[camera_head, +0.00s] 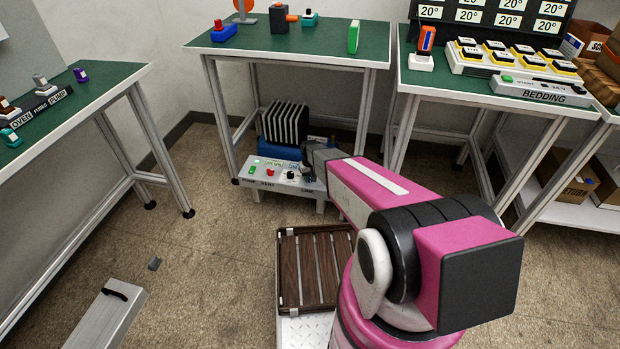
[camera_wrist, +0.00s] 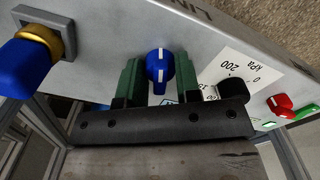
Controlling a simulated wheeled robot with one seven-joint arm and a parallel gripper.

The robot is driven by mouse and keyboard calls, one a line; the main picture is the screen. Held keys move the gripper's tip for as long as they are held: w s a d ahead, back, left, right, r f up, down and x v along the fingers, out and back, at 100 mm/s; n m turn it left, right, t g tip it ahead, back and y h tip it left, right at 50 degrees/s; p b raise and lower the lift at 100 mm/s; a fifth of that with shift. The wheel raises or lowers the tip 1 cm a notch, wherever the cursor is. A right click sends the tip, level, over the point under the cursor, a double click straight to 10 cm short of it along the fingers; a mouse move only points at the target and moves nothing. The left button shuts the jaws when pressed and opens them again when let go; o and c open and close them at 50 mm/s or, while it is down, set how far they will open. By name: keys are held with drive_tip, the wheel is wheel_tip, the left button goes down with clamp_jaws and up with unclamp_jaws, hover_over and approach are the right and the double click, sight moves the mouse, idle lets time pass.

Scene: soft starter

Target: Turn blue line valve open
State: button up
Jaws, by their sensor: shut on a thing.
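The control box (camera_head: 268,181) stands low on the floor in front of the middle table. In the wrist view, my gripper (camera_wrist: 158,78) has its two green fingers closed on either side of a round blue knob (camera_wrist: 158,64) with a white pointer line. The pointer runs roughly up and down in that view. Part of an upside-down label on the box face (camera_wrist: 110,30) reads like "LINE". A blue handle (camera_wrist: 25,65) with a yellow collar sits apart at the left. In the head view, my arm hides the box's right end and the knob.
A black knob (camera_wrist: 233,91) with a kPa scale is close beside my gripper; a red knob (camera_wrist: 280,105) lies farther right. A black finned unit (camera_head: 284,124) stands behind the box. A wooden slatted crate (camera_head: 288,270) is on the floor nearer me. Table legs flank the box.

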drive_tip(key=shift+m, duration=2)
drive_tip(key=o, duration=0.9)
drive_tip(key=shift+o, duration=0.2)
wheel_tip(320, 180, up, 11)
drive_tip(key=s+d+r, duration=0.5)
drive_tip(key=s+r, duration=0.3)
drive_tip(key=s, duration=0.4)
drive_tip(key=s+d+r+n, duration=0.1)
drive_tip(key=s+d+r, duration=0.3)
drive_tip(key=s+r, duration=0.4)
drive_tip(key=s, duration=0.4)
drive_tip(key=shift+d+r, duration=0.3)
drive_tip(key=shift+d, duration=0.05)
